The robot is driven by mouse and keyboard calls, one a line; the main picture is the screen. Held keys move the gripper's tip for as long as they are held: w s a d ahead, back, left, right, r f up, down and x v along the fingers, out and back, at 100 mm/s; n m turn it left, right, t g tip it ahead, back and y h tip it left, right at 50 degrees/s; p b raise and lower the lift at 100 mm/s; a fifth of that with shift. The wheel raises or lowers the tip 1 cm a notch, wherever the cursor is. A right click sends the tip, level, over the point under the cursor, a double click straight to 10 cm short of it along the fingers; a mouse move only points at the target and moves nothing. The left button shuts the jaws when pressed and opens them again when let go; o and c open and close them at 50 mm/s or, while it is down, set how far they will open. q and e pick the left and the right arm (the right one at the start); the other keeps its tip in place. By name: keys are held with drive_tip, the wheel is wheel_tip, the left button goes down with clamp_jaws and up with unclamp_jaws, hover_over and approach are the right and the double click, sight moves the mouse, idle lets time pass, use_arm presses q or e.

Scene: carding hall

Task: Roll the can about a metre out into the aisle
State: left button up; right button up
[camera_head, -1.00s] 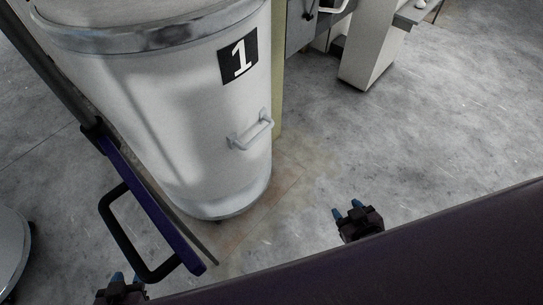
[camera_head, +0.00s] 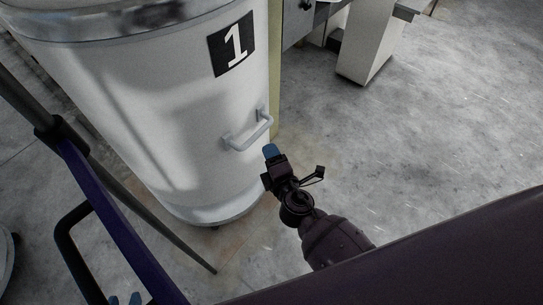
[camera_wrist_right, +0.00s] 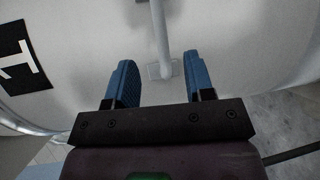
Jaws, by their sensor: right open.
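The can (camera_head: 165,125) is a tall white cylinder with metal bands and a black label with a white 1. It stands upright on the floor in the head view. A pale bar handle (camera_head: 248,133) sits on its right side. My right gripper (camera_head: 270,152) is open just below and right of that handle. In the right wrist view the handle (camera_wrist_right: 160,35) runs between the lines of the two blue fingers (camera_wrist_right: 160,80), which are not closed on it. The label (camera_wrist_right: 22,62) is at the left there.
A dark blue bar (camera_head: 115,225) with a black grip and a dark pole (camera_head: 150,225) slant past the can's left side. A pale machine leg (camera_head: 367,45) stands behind right. Another rounded object (camera_head: 5,260) shows at the left edge. Grey floor (camera_head: 440,120) is clear at right.

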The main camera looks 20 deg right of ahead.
sight(260, 131)
use_arm(q)
drive_tip(key=shift+s, duration=0.15)
drive_tip(key=shift+d, duration=0.1)
use_arm(e)
drive_tip(key=shift+w, duration=0.1)
use_arm(q)
drive_tip(key=shift+s+f+b, duration=0.15)
drive_tip(key=shift+f+b, duration=0.4)
drive_tip(key=shift+b, duration=0.1)
use_arm(e)
drive_tip(key=shift+w+a+f, duration=0.1)
drive_tip(key=shift+w+f, duration=0.2)
drive_tip(key=shift+w, duration=1.45)
drive_tip(key=shift+w+f, duration=0.25)
drive_tip(key=shift+w, duration=1.45)
drive_tip(key=shift+w+a+f, duration=0.1)
drive_tip(key=shift+w+f, duration=0.2)
drive_tip(key=shift+w, duration=1.45)
drive_tip(key=c, duration=0.7)
clamp_jaws()
use_arm(q)
drive_tip(key=shift+f, duration=0.2)
